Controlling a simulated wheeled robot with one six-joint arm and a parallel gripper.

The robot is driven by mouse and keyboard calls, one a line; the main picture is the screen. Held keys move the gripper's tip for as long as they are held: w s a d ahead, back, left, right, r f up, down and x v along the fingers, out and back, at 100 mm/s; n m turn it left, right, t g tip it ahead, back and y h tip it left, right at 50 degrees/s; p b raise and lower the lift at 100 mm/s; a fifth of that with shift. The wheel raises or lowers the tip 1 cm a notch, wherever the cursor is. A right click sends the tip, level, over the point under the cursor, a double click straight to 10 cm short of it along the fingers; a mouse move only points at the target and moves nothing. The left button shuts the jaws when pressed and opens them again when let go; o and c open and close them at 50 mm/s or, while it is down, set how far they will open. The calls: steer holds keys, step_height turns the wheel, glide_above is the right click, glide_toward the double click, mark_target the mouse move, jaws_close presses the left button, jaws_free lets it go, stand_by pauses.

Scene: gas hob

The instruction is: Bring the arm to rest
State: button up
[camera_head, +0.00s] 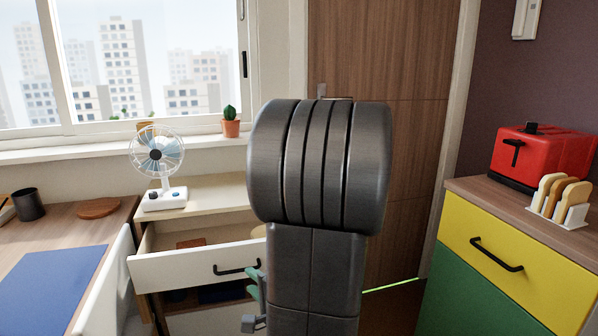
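A large dark grey link of my own arm stands upright in the middle of the head view and hides much behind it. Small teal and grey parts (254,290) show at its lower left edge, in front of the open drawer. They may belong to my gripper, but most of it is hidden behind the link. I cannot tell whether it is open or shut, or whether it holds anything.
A white drawer (190,272) stands open in the cabinet under a fan (158,165). A desk with a blue mat (50,290) is at left. A yellow and green cabinet (500,255) with a red toaster (540,158) and toast rack (560,203) is at right. A wooden door (415,130) is behind.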

mark_target(239, 271)
steer(key=x, duration=0.6)
steer(key=shift+w+a+b, duration=0.25)
steer(key=shift+b, duration=0.05)
steer(key=shift+r, duration=0.1)
